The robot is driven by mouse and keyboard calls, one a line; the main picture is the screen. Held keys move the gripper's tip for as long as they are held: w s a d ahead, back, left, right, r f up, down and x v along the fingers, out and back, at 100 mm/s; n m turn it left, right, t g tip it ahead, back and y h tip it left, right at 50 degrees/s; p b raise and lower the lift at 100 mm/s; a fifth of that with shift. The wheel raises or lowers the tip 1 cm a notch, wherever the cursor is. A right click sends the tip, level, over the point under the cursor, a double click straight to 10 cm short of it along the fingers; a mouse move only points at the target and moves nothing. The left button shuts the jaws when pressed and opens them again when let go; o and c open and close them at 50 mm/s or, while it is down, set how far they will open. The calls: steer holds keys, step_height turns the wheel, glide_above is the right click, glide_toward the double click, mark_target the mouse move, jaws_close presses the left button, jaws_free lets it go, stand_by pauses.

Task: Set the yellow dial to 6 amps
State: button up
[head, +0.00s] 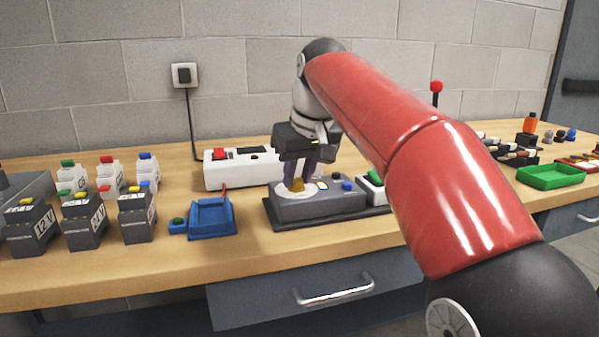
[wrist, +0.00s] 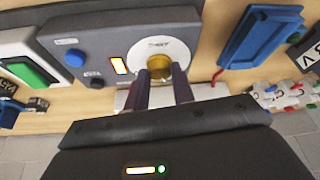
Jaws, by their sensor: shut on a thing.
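The yellow dial (head: 297,186) sits on a white round face on top of a grey charger box (head: 330,204). In the wrist view the dial (wrist: 159,66) shows between the fingertips, with the white face (wrist: 150,48) around it. My gripper (head: 298,178) points down over the dial and is shut on it; it also shows in the wrist view (wrist: 160,78). The scale marks and the dial's pointer are too small or hidden to read. A lit orange-white display (wrist: 119,65) and a blue button (wrist: 75,57) are beside the dial on the box.
A white power strip (head: 235,169) with a red switch stands behind the box. A blue tray (head: 212,217) is to its left, and several dark batteries (head: 84,222) are farther left. A green-topped white block (head: 372,186) is close on the right.

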steer(key=shift+m+h, duration=0.3)
steer(key=shift+m, duration=0.3)
steer(key=o, duration=1)
steer(key=shift+r, duration=0.1)
steer(key=v, duration=0.7)
steer(key=shift+s+r, duration=0.25)
